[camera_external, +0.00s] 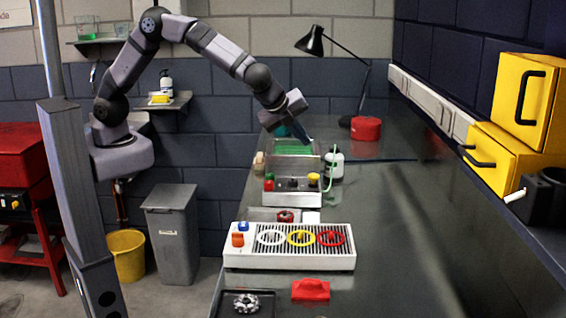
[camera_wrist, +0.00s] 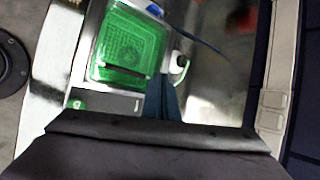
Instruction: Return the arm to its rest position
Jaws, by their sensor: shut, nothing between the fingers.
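My gripper (camera_external: 300,132) hangs above the far part of the bench in the external view, pointing down and to the right. Its fingers are shut and nothing shows between them. In the wrist view the closed fingers (camera_wrist: 165,98) stand in front of a green-topped unit (camera_wrist: 132,42). The same green unit (camera_external: 292,146) shows just behind and below the gripper in the external view. My arm reaches from its mount at the left, up and over to the bench. The gripper looks clear of the objects, though its exact height is hard to tell.
A white bottle (camera_external: 334,165) with a green tube stands close below the gripper. A control box (camera_external: 292,198) and a ribbed panel with colored rings (camera_external: 243,261) sit nearer. A black lamp (camera_external: 313,42), red container (camera_external: 366,128) and yellow cabinets (camera_external: 506,160) stand farther right.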

